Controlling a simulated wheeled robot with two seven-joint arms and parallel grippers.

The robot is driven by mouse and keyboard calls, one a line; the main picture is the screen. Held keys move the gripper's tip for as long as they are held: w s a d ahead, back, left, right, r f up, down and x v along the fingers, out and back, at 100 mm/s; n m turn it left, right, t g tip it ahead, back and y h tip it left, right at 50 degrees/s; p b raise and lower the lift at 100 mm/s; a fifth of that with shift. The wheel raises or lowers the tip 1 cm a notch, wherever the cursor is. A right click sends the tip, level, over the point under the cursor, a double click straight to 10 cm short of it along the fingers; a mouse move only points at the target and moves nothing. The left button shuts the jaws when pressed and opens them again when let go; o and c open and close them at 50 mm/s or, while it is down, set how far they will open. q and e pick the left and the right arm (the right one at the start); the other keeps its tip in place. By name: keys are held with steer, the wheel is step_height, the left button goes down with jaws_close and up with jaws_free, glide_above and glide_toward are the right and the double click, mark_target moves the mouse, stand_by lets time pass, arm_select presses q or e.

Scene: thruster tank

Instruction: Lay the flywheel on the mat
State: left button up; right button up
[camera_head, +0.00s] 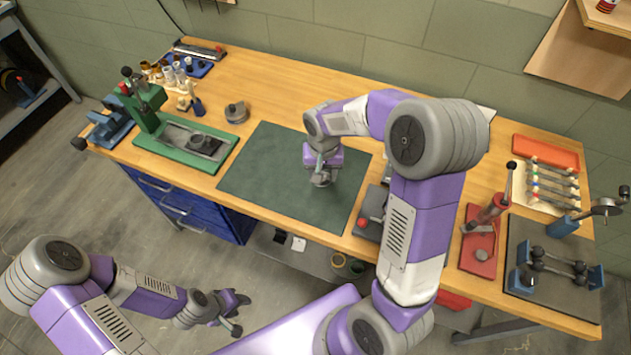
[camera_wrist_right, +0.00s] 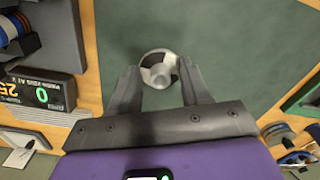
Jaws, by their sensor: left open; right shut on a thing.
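The green mat (camera_head: 265,165) lies in the middle of the wooden bench, and it also fills much of the right wrist view (camera_wrist_right: 230,45). My right gripper (camera_head: 322,176) is over the mat's right half, pointing down. My left gripper (camera_head: 236,312) is open and empty, low in front of the bench.
A green press (camera_head: 185,140) stands left of the mat, with a round grey part (camera_head: 237,112) beside it. A red hand-lever tool (camera_head: 485,225) and a dark fixture tray (camera_head: 550,275) stand further right. The mat's left half is clear.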

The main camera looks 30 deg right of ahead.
mark_target(322, 191)
steer(key=shift+f+b, duration=0.5)
steer(key=shift+f, duration=2.55)
steer(key=shift+f, duration=0.1)
steer(key=o, duration=1.1)
steer(key=shift+o, duration=0.2)
step_height(322, 191, up, 12)
steer(key=p, duration=0.2)
